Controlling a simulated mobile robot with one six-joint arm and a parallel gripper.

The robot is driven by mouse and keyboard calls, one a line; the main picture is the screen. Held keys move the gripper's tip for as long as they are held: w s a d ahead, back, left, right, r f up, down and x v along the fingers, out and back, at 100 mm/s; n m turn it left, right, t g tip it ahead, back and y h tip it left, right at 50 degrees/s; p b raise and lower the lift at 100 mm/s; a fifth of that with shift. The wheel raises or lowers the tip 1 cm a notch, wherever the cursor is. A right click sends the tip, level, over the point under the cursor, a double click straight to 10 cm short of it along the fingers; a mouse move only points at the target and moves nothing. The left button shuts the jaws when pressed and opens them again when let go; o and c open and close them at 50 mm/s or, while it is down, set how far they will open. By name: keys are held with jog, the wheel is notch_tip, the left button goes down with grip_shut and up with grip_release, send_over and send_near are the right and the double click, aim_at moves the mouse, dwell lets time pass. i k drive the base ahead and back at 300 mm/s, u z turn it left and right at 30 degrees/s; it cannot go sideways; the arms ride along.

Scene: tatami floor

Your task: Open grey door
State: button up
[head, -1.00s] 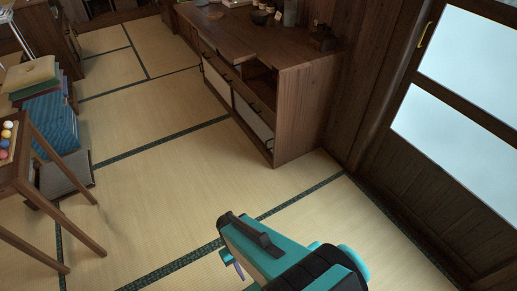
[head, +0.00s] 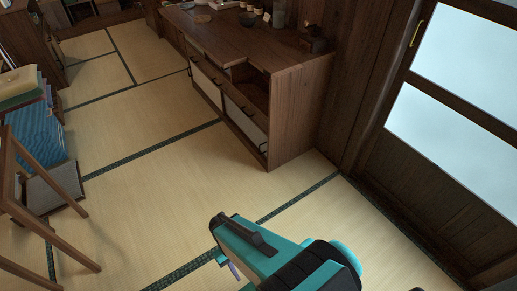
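A low dark wooden cabinet (head: 293,120) stands ahead of me on the tatami. Its front has pale grey panels, one on the left (head: 207,86) and one on the lower right (head: 246,122), with dark handles; both look closed. An open dark recess is at its upper right. At the right is a dark wooden door (head: 455,165) with pale panes and a yellow handle (head: 416,34); it looks closed. My teal and black arm reaches in from the bottom. Part of my gripper (head: 229,266) shows low beside it, apart from the cabinet and door; its fingers are mostly hidden.
Small pots and jars (head: 262,14) stand on the cabinet top. At the left are a wooden stool or table (head: 40,228), a dark cushion (head: 55,187) and a stack of blue and green cushions (head: 35,130). The tatami floor (head: 165,185) between is clear.

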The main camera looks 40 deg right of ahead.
aim_at(253, 134)
jog(key=i, duration=0.85)
jog(key=u, duration=0.05)
